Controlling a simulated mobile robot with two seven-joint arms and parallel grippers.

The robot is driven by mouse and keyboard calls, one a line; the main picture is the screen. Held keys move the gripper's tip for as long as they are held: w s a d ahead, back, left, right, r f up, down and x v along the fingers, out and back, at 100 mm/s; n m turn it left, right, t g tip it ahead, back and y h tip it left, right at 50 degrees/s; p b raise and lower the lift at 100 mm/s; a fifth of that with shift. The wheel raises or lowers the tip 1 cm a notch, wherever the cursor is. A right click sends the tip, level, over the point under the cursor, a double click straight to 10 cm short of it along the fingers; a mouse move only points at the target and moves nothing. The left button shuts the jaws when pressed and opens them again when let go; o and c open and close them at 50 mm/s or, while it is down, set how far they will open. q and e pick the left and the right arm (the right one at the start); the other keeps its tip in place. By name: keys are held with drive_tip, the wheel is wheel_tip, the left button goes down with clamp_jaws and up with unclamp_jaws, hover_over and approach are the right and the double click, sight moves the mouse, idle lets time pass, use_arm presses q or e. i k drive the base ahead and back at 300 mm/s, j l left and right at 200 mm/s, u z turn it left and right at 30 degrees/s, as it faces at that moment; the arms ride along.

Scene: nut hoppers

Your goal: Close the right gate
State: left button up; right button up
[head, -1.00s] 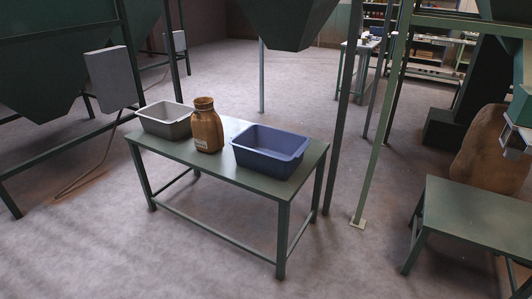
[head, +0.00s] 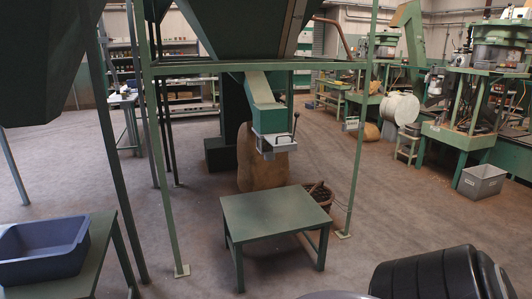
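A green hopper (head: 235,35) stands in a green frame near the middle of the head view. Its sloping green chute (head: 265,103) ends in a grey metal gate (head: 275,142) with a thin lever (head: 295,124) standing up at its right side. I cannot tell at this size whether the gate is open or shut. No nuts are seen falling from it. A low green table (head: 275,210) stands below and in front of the chute, with a bare top. A black rounded part at the lower right looks like mine. Neither gripper's fingers are in view.
A blue bin (head: 42,245) sits on a green table at the lower left. Frame posts (head: 165,150) and (head: 360,130) flank the chute. A brown sack (head: 262,170) and a basket (head: 320,196) stand behind the low table.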

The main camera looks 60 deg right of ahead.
sight(280, 143)
drive_tip(key=z, duration=2.05)
drive_tip(key=i+l+u, duration=0.15)
drive_tip(key=i+l, duration=1.3)
drive_tip(key=i, duration=0.15)
